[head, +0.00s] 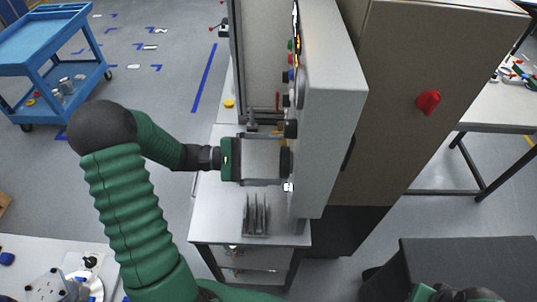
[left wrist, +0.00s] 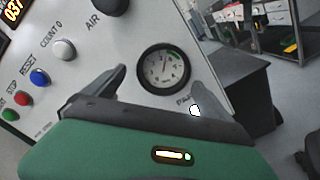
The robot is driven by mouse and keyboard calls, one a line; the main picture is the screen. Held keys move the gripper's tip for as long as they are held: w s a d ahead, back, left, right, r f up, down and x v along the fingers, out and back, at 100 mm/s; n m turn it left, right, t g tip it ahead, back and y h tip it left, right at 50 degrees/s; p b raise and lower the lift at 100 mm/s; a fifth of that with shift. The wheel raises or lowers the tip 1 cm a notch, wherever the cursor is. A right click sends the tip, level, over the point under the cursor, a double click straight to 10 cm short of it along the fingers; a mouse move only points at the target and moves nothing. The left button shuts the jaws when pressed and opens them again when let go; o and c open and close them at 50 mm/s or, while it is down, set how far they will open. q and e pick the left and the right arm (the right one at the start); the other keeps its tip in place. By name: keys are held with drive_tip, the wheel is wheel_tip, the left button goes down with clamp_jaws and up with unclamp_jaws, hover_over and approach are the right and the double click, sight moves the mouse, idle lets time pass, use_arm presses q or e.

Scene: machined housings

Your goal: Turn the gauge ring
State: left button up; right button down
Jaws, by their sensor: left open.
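The gauge with its black ring (left wrist: 146,86) is on the pale panel face in the left wrist view, its white dial and needle showing. In the head view the ring (head: 287,161) shows edge-on as a dark disc on the panel's left face. My left gripper (head: 279,161) is open and points at the gauge. In the left wrist view its two fingers (left wrist: 158,76) stand to the left and right of the ring, with the ring between them. Whether they touch it I cannot tell. My right gripper is not seen.
Beside the gauge are a white knob (left wrist: 64,50), a blue button (left wrist: 39,77) and a black AIR knob (left wrist: 114,6). Below my left gripper, a bench (head: 215,215) holds a rack of upright grey pieces (head: 256,216). A blue cart (head: 50,40) stands far left.

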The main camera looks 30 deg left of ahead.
sight(282, 164)
use_arm(q)
drive_tip(key=d, duration=0.3)
drive_tip(key=shift+w+d+r, duration=0.1)
drive_tip(key=shift+r, duration=0.15)
drive_tip(key=shift+c, duration=2.3)
drive_tip(key=shift+a, duration=0.35)
drive_tip(key=shift+c, duration=1.1)
drive_tip(key=shift+w+a+f, duration=0.1)
drive_tip(key=shift+a+f, duration=0.1)
drive_tip(key=shift+a, duration=0.1)
drive_tip(key=c, duration=0.5)
drive_tip(key=shift+c, duration=1)
drive_tip(key=shift+d, duration=0.1)
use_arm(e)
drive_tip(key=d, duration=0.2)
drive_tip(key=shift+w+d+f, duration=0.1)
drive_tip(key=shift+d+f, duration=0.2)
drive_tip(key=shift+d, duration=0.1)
